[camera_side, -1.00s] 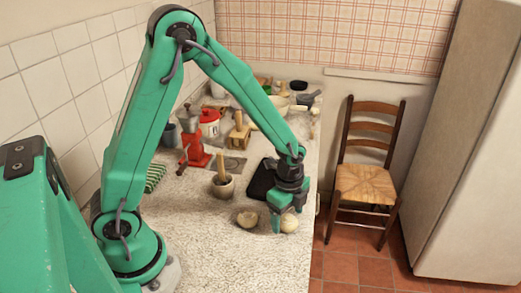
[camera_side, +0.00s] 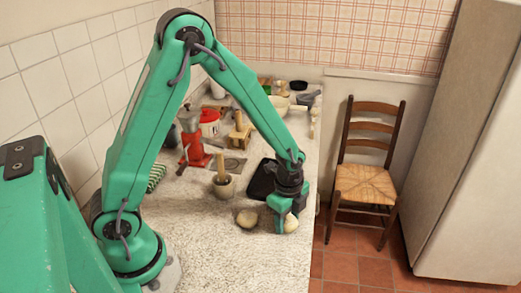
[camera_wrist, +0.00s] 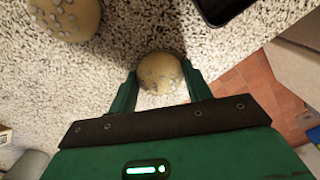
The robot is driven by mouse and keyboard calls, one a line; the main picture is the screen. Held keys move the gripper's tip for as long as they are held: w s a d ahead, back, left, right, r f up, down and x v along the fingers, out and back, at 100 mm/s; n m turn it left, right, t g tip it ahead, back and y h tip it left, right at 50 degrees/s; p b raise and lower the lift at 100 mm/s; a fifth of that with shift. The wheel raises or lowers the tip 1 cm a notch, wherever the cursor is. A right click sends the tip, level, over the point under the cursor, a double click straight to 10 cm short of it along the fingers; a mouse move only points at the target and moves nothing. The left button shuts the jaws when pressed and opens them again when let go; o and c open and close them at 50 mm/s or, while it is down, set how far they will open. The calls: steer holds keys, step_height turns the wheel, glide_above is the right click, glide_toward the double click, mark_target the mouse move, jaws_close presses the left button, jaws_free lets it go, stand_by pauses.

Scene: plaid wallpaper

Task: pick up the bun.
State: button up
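The bun (camera_side: 291,225) is a small round pale roll near the right edge of the counter. In the wrist view the bun (camera_wrist: 160,72) is tan with grey flecks and lies between my two fingers. My gripper (camera_side: 287,219) is low over the counter. In the wrist view my gripper (camera_wrist: 160,68) has its fingers apart, one on each side of the bun, with little or no gap visible. The bun appears to rest on the counter. A finger partly hides it in the side view.
A second bun (camera_side: 247,218) lies just left, also in the wrist view (camera_wrist: 64,14). A dark tray (camera_side: 261,181) lies behind my gripper. A mortar with pestle (camera_side: 222,187) and a red grinder (camera_side: 194,150) stand further back left. The front counter (camera_side: 235,260) is clear.

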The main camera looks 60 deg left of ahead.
mark_target(289, 219)
steer(key=shift+r, duration=0.2)
steer(key=shift+r, duration=0.55)
steer(key=r, duration=0.3)
steer(key=shift+s+d, duration=0.1)
steer(key=shift+d, duration=0.15)
steer(key=s+d+r, duration=0.2)
steer(key=d, duration=0.1)
steer(key=s+d+r, duration=0.4)
steer(key=s+d, duration=0.1)
steer(key=shift+d+r, duration=0.3)
steer(key=shift+w+a, duration=0.1)
